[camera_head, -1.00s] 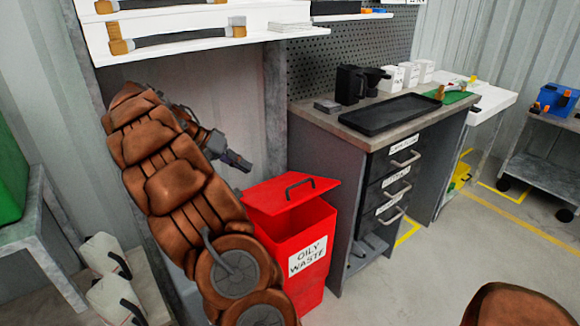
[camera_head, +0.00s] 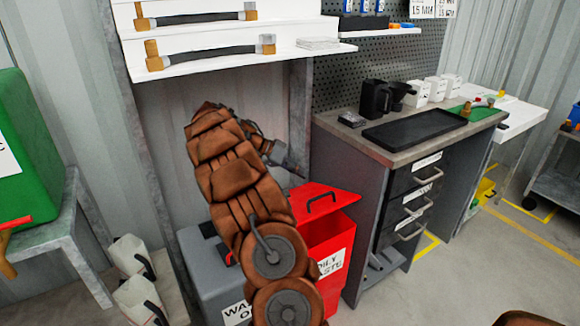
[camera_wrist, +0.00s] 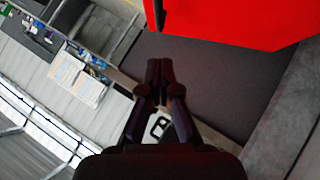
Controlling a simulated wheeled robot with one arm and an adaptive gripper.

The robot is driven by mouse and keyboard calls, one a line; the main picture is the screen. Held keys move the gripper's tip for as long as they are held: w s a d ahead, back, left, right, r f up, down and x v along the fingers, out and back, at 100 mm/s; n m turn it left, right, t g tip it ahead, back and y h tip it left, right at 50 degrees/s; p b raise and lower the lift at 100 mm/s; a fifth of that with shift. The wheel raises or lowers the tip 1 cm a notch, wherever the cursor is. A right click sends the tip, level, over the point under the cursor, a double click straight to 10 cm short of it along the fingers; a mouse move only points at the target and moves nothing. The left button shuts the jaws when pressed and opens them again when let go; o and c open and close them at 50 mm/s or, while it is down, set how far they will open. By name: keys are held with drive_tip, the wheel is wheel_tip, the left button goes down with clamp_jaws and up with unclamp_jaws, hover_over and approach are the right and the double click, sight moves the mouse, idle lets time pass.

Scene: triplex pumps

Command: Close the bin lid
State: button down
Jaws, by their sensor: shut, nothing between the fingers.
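The red bin (camera_head: 335,270), labelled as oily waste, stands beside the drawer cabinet. Its red lid (camera_head: 335,195) has a dark handle (camera_head: 321,203) and sits tilted up, with a darker red gap under its edge. My arm hides the bin's left part. My gripper (camera_head: 296,166) is above and left of the lid, apart from it. In the wrist view my gripper (camera_wrist: 160,65) is shut and empty, pointing at a dark grey surface. A red surface (camera_wrist: 235,20), likely the lid or bin, fills the top of that view, apart from the fingertips.
A grey bin (camera_head: 203,270) stands left of the red bin, partly behind my arm. The cabinet (camera_head: 345,180) with drawers and a black tray (camera_head: 415,130) is close on the right. White shelves (camera_head: 215,45) hang above. Open floor (camera_head: 470,270) lies at the right.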

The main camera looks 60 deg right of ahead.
drive_tip(key=s+f, duration=0.3)
drive_tip(key=shift+d+f, duration=0.2)
drive_tip(key=shift+d, duration=0.15)
drive_tip(key=shift+s+a+f, duration=0.15)
drive_tip(key=shift+s+f, duration=0.1)
drive_tip(key=shift+f, duration=0.2)
drive_tip(key=shift+s+a+f, duration=0.1)
drive_tip(key=shift+s+f, duration=0.15)
drive_tip(key=shift+f, duration=0.2)
